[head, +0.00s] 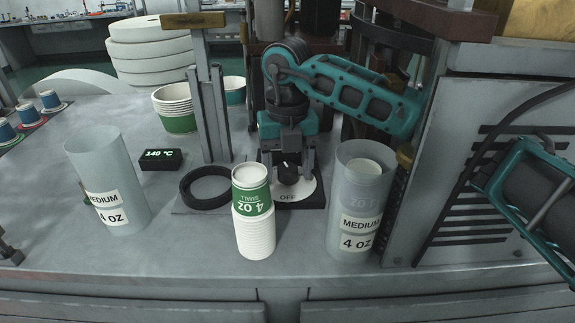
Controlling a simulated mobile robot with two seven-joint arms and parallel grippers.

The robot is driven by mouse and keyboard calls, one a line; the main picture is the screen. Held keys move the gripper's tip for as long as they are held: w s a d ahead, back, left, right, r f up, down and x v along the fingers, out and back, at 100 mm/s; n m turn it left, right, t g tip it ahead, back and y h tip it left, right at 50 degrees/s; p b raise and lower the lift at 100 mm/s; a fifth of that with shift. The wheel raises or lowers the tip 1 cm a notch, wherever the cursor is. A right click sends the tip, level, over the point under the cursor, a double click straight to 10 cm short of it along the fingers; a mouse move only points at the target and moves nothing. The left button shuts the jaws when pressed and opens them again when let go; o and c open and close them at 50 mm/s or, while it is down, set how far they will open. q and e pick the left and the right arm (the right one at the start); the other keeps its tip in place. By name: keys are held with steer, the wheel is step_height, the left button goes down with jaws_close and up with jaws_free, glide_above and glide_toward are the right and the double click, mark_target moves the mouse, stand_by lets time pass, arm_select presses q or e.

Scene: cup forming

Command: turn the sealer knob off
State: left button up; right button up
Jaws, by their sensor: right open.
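The sealer knob (288,173) is black and sits on a white round dial (308,186) marked OFF, on a dark base in the middle of the head view. A light mark shows on top of the knob; which setting it points to is hard to tell. My right gripper (288,165) points down over the knob. Its jaws are open, one finger on each side of the knob. I cannot tell whether they touch it. Part of the dial is hidden by the gripper and the cup stack. My left gripper is not in view.
A stack of paper cups (255,225) stands just in front of the dial. A clear tube (352,225) stands to its right, another (112,185) at left. A black ring (206,187) and a display reading 140 °C (160,159) lie left. The front of the table is clear.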

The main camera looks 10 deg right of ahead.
steer(key=c, duration=1.1)
steer(key=shift+o, duration=0.2)
